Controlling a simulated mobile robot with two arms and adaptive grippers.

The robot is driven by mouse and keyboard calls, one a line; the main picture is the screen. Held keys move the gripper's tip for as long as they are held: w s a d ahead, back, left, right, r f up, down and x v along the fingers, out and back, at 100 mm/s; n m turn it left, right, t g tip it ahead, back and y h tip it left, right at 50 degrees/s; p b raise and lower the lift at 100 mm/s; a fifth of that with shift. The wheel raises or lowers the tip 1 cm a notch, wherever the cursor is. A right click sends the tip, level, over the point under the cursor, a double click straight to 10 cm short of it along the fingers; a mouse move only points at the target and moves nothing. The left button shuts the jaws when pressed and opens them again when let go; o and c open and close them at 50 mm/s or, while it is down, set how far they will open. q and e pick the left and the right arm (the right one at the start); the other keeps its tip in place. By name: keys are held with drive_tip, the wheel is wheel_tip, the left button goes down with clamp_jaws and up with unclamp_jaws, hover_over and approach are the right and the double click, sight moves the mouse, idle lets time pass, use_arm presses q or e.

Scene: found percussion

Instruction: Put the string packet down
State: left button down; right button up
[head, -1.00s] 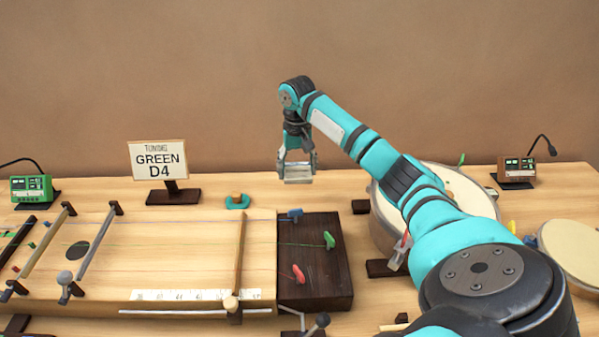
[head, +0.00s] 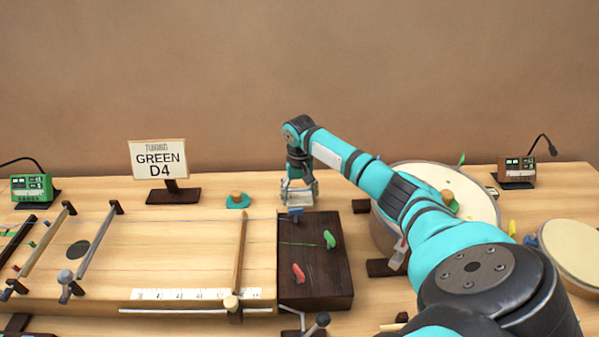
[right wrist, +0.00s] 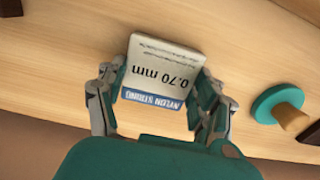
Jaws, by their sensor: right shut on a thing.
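The string packet (right wrist: 160,75) is a small pale packet with a blue band and the print "0.70 mm" and "NYLON STRING". My right gripper (right wrist: 158,92) is shut on it, one finger on each side, in the right wrist view. In the head view my right gripper (head: 299,192) is low over the table, behind the dark end block of the string board. The packet (head: 300,199) shows there only as a small pale shape between the fingers. I cannot tell whether it touches the table. My left gripper is not in view.
A teal disc with a wooden knob (head: 237,201) lies left of the gripper; it also shows in the wrist view (right wrist: 280,105). The wooden string board (head: 180,260) with its dark block (head: 318,265) is in front. A drum (head: 455,190) stands to the right.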

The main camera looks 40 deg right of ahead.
sight(300, 196)
drive_tip(key=o, duration=0.9)
drive_tip(key=shift+f, duration=0.15)
drive_tip(key=shift+o, duration=0.2)
wheel_tip(300, 196, up, 12)
drive_tip(key=shift+r, duration=0.2)
